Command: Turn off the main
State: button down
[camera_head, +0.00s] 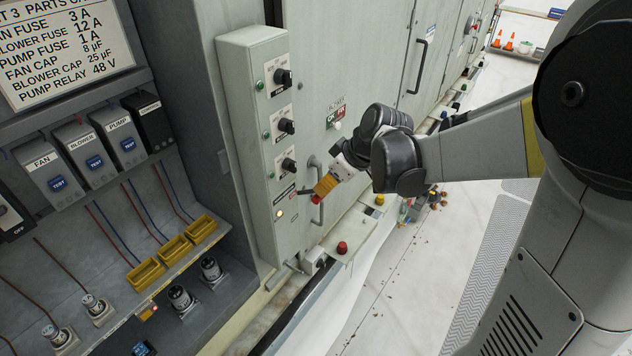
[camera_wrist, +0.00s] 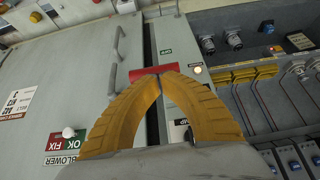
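The main switch appears to be the red handle (camera_wrist: 142,74) on the grey control box (camera_head: 250,130). In the wrist view it is a short red bar just beyond my fingertips, with a small green label (camera_wrist: 165,51), apparently reading OFF, near it. In the head view a bit of its red (camera_head: 316,199) shows below my fingers. My gripper (camera_head: 322,190) has yellow fingers; in the wrist view its fingertips (camera_wrist: 158,77) meet in front of the red bar. I cannot tell whether they touch it. A lamp (camera_head: 279,213) beside it glows.
Black knobs (camera_head: 287,126) line the control box above. A grey door handle (camera_head: 317,180) stands close behind my gripper. A parts shelf with yellow bins (camera_head: 174,250) is at the left. A red knob (camera_head: 342,247) stands on the ledge below. The floor at the right is open.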

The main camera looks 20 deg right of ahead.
notch_tip(320, 180, down, 20)
jog(key=s+d+t+y+b, duration=0.1)
jog(key=t+y+b, duration=0.5)
jog(key=b, duration=2.5)
jog(key=shift+s+t, duration=0.25)
jog(key=shift+t, duration=0.85)
